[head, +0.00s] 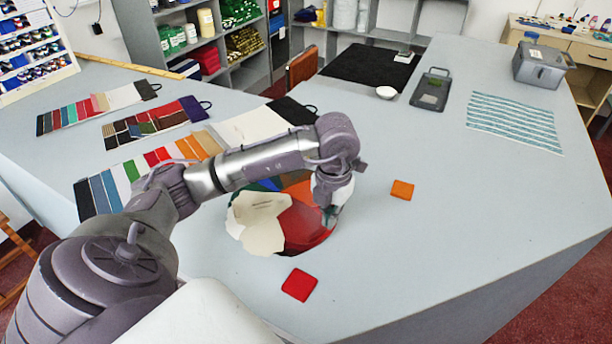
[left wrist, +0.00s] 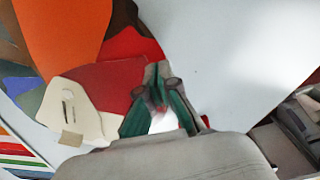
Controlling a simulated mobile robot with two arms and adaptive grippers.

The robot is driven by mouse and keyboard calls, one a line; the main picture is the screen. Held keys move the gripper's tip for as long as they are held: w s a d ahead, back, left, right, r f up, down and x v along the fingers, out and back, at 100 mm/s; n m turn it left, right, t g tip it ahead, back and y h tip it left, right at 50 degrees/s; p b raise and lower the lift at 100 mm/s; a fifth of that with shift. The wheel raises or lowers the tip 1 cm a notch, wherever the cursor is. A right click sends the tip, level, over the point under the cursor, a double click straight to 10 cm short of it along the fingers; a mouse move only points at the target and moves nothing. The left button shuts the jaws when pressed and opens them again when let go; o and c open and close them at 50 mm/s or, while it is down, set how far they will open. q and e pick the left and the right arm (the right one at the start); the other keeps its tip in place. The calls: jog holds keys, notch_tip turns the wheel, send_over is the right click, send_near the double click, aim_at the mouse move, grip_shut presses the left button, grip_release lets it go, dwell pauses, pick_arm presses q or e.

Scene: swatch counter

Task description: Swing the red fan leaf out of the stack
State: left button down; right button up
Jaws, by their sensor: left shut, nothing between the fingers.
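The fan stack of coloured leaves lies on the counter at the centre of the head view, partly hidden by my left arm. Its red leaf (head: 305,222) shows on the right side, beside a cream leaf (head: 258,222). My left gripper (head: 327,203) is at the right edge of the fan, shut and empty. In the left wrist view, the gripper (left wrist: 157,100) is beside the red leaf (left wrist: 105,78), with the cream leaf (left wrist: 72,103) and an orange leaf (left wrist: 62,30) to the left. I cannot tell whether the fingertips touch the red leaf. My right gripper is not in view.
A red tile (head: 299,285) and an orange tile (head: 402,189) lie near the fan on the grey counter (head: 470,220). Several swatch cards lie at the left. A striped cloth (head: 515,120) and grey box (head: 543,66) are at the back right. The right counter is mostly clear.

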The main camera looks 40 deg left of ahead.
aim_at(311, 237)
pick_arm(q)
jog(key=shift+f, duration=0.25)
jog(key=shift+s+m+b, duration=0.35)
jog(key=shift+s+m, duration=0.15)
jog(key=shift+s, duration=0.1)
jog(key=shift+s+m, duration=0.6)
jog(key=shift+s, duration=0.2)
jog(key=shift+b, duration=0.3)
jog(key=shift+s+a+f+m+b, duration=0.1)
jog(key=shift+s+a+m+b, duration=0.15)
jog(key=shift+s+m+b, duration=0.5)
jog(key=shift+s+m, duration=0.45)
jog(key=shift+s, duration=0.1)
jog(key=shift+a, duration=0.1)
